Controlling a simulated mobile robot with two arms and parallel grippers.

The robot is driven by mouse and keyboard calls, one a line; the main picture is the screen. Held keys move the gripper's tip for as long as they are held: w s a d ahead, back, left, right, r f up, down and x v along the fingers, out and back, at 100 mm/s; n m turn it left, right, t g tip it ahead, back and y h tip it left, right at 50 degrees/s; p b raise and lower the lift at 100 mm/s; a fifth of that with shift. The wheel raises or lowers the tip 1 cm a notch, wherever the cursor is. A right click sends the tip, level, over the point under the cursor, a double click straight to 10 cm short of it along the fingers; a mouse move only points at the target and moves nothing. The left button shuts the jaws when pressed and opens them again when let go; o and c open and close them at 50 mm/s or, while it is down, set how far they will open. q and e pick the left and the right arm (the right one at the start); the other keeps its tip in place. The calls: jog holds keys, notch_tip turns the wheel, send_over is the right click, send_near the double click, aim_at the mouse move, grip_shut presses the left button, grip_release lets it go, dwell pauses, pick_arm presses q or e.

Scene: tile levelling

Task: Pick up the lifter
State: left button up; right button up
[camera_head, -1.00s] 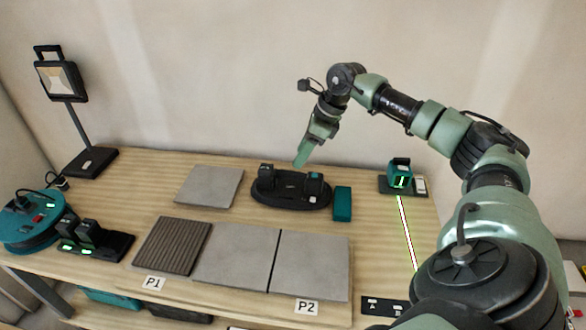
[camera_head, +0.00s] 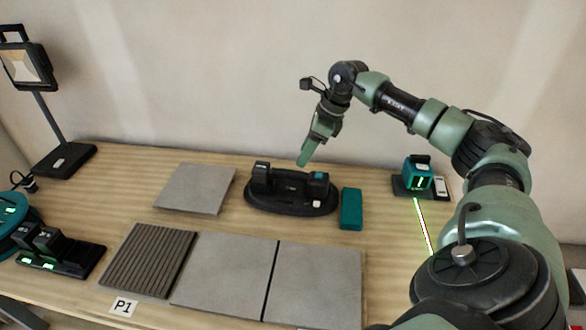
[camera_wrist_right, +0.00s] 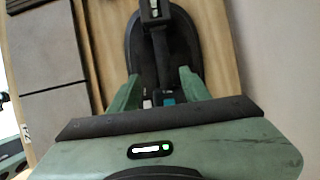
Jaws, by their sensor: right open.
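The lifter (camera_head: 290,196) is a black oval device with upright ends and a handle between them, lying on the wooden table behind the tiles. In the right wrist view the lifter (camera_wrist_right: 161,45) runs away from the gripper, its near end between the two green fingers. My right gripper (camera_head: 305,160) is above the lifter in the head view, fingers pointing down, apart from it. It is open and empty, and in the right wrist view its fingers (camera_wrist_right: 160,90) stand either side of the lifter's near part. My left gripper is out of view.
A teal block (camera_head: 351,208) stands just right of the lifter, and a teal laser level (camera_head: 417,175) farther right. A loose grey tile (camera_head: 195,188) lies to the left. A ribbed tile (camera_head: 150,260) and flat tiles (camera_head: 225,270) lie in front. A lamp (camera_head: 62,160) stands at far left.

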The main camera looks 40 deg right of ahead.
aim_at(294, 172)
jog(key=b+x, duration=0.2)
jog(key=x, duration=0.2)
jog(key=shift+d, duration=0.1)
jog(key=b+x, duration=0.2)
jog(key=x, duration=0.2)
jog(key=shift+w+d+f+b, duration=0.1)
jog(key=shift+d+f+b, duration=0.05)
jog(key=shift+f+b, duration=0.2)
jog(key=shift+r, duration=0.1)
grip_shut()
jog(key=shift+w+r, duration=0.1)
jog(key=shift+r, duration=0.05)
